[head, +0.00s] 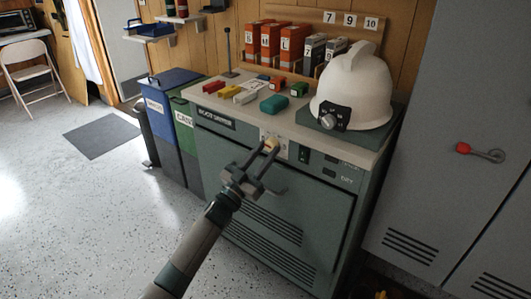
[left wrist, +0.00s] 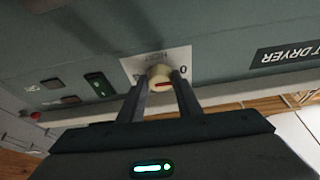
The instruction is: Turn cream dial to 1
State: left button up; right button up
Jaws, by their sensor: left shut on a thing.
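The cream dial (head: 271,144) sits on a white plate on the front of the grey-green boot dryer (head: 215,140). My left gripper (head: 268,151) reaches up to it from below, with one finger on each side. In the left wrist view the cream dial (left wrist: 159,73) lies between the two fingertips of my left gripper (left wrist: 160,83), and they are shut on it. A brown-orange mark shows on the dial's edge. A 0 is readable on the plate beside the dial in that upside-down view; the other marks are partly hidden or too small to read. My right gripper is not in view.
On top stand a white helmet (head: 352,88) and several small coloured blocks. Bins (head: 175,85) stand left and a grey cabinet (head: 440,110) right.

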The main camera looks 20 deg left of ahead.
pick_arm(q)
jog(key=m, duration=0.1)
jog(key=m+g+h, duration=0.1)
jog(key=m, duration=0.1)
jog(key=m+h, duration=0.1)
jog(key=shift+a+m, duration=0.25)
jog(key=shift+m, duration=0.15)
jog(key=m, duration=0.1)
jog(key=m+g+h, duration=0.1)
jog(key=m, duration=0.1)
jog(key=shift+w+a+r+m+g+h+p, duration=0.1)
jog(key=shift+a+r+m+g+h+p, duration=0.1)
jog(key=shift+m+g+h+p, duration=0.4)
jog(key=shift+m+g+p, duration=0.1)
jog(key=shift+m, duration=0.9)
jog(key=shift+r+m+g+p, duration=0.1)
jog(key=shift+m+g+p, duration=0.3)
jog(key=shift+m, duration=0.6)
jog(key=shift+m+g+h, duration=0.3)
jog(key=shift+m+g, duration=0.2)
jog(key=shift+m, duration=0.8)
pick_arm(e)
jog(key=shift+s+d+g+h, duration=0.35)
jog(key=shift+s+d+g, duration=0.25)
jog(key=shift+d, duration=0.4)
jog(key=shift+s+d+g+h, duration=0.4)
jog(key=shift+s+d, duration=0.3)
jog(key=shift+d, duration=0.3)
